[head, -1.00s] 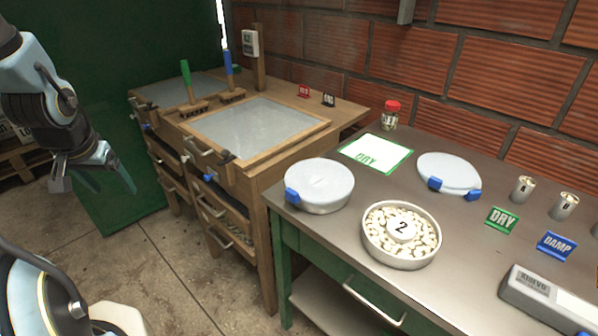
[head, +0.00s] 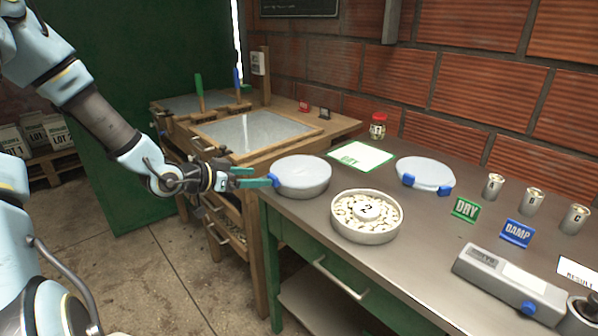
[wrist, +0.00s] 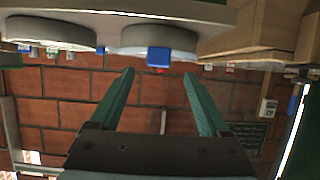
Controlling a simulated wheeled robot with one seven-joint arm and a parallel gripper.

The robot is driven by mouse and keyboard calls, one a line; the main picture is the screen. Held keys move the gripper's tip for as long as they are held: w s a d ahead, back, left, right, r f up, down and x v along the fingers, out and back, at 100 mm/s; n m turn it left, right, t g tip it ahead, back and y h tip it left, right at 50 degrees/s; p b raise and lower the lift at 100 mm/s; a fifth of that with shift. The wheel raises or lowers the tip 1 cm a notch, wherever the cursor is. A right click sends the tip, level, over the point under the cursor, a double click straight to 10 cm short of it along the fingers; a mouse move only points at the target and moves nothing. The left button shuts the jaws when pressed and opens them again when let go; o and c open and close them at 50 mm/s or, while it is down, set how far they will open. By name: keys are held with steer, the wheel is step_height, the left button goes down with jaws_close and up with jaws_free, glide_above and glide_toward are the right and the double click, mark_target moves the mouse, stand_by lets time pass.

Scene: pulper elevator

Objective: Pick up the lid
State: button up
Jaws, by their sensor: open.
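A round pan with a pale lid (head: 301,171) stands at the table's left corner, with a blue tab (head: 273,180) on its left side. This tab shows in the wrist view (wrist: 158,57) beyond and between my fingertips. Another pale round lid (head: 426,171) with two blue tabs lies farther back on the table. My gripper (head: 262,178) has green fingers pointing at the tab on the left pan. It is open and empty in the wrist view (wrist: 159,74). In the head view the fingertips are close to the tab; I cannot tell whether they touch.
An open pan of pale beans (head: 367,228) marked 2 stands right of the lidded pan. A green-edged DRY sheet (head: 361,155) and a red-capped jar (head: 378,126) are behind. A wooden bench (head: 250,131) stands behind my gripper. Small cups and a grey device (head: 508,283) are right.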

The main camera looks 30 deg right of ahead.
steer(key=p+x, duration=0.1)
steer(key=x, duration=0.1)
steer(key=f+x, duration=0.1)
steer(key=x, duration=0.2)
steer(key=shift+s+p, duration=0.15)
steer(key=shift+p, duration=0.2)
steer(key=shift+c, duration=0.2)
jaws_close()
